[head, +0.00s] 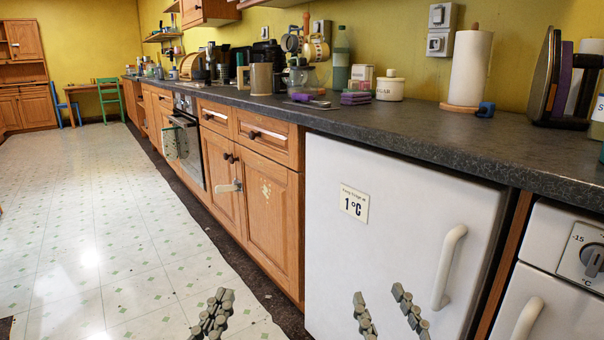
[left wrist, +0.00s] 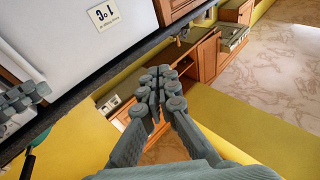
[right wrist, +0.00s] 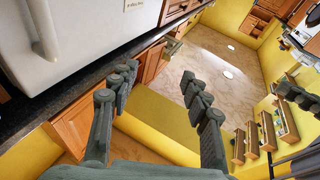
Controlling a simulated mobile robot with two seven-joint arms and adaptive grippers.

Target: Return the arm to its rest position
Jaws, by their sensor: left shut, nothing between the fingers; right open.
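My left gripper (head: 212,314) is at the bottom of the head view, over the pale tiled floor. Its grey fingers are together with nothing between them, as the left wrist view (left wrist: 156,88) also shows. My right gripper (head: 388,310) is at the bottom of the head view, in front of the white fridge door. Its fingers stand apart and empty, also in the right wrist view (right wrist: 157,82). Both grippers point forward, and neither holds anything. Most of both arms is out of the head view.
The white fridge (head: 400,210) with a vertical handle (head: 449,268) is ahead. Wooden cupboards (head: 268,215) run off to the left under a dark worktop (head: 400,125). A paper towel roll (head: 470,68) and other kitchen items stand on it. The tiled floor (head: 90,220) at left is clear.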

